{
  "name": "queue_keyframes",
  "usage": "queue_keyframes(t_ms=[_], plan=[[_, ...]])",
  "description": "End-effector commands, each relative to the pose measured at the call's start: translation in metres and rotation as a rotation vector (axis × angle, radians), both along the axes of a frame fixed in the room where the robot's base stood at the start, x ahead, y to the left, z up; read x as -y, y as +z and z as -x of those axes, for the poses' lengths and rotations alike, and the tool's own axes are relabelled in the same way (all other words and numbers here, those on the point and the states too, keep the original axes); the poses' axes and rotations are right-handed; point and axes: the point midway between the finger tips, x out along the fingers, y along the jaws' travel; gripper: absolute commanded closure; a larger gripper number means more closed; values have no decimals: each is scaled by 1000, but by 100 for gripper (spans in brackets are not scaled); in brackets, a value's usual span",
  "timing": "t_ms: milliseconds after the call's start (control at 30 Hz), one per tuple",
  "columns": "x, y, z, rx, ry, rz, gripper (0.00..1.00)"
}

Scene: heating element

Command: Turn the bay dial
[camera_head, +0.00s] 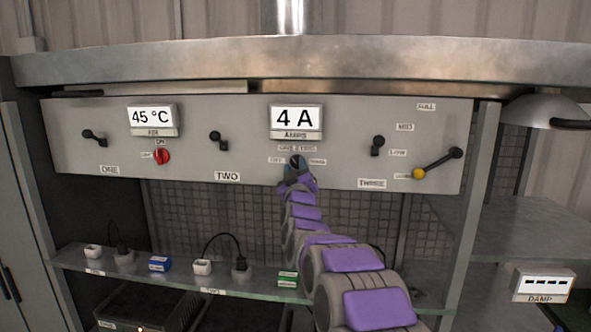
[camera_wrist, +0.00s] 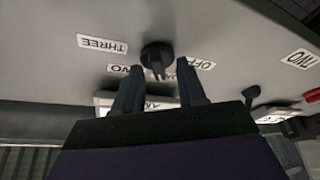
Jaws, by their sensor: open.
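The bay dial is a dark round knob with a raised grip. In the head view the dial (camera_head: 295,160) sits low on the grey panel under the "4 A" display, partly covered by my gripper (camera_head: 298,178). In the wrist view the dial (camera_wrist: 157,54) lies just beyond my fingertips, near the middle of the gap. My gripper (camera_wrist: 161,80) is open, one dark finger on each side of the gap. I cannot tell whether a finger touches the dial.
The panel (camera_head: 245,135) also carries a red knob (camera_head: 162,157), several black levers and a yellow-tipped lever (camera_head: 438,163). A metal ledge (camera_head: 400,62) overhangs above. A glass shelf (camera_head: 255,292) with plugs and small blocks runs below.

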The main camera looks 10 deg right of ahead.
Motion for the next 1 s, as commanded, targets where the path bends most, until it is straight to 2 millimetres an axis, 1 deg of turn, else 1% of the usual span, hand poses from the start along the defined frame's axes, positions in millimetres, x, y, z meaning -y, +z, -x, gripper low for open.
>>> queue_keyframes(t_ms=[300, 700, 733, 1000], plan=[[0, 0, -1, 0, 0, 0, 61], [0, -1, -1, -1, 0, 0, 99], [0, -1, -2, -1, 0, 0, 100], [0, -2, -2, -2, 1, -3, 100]])
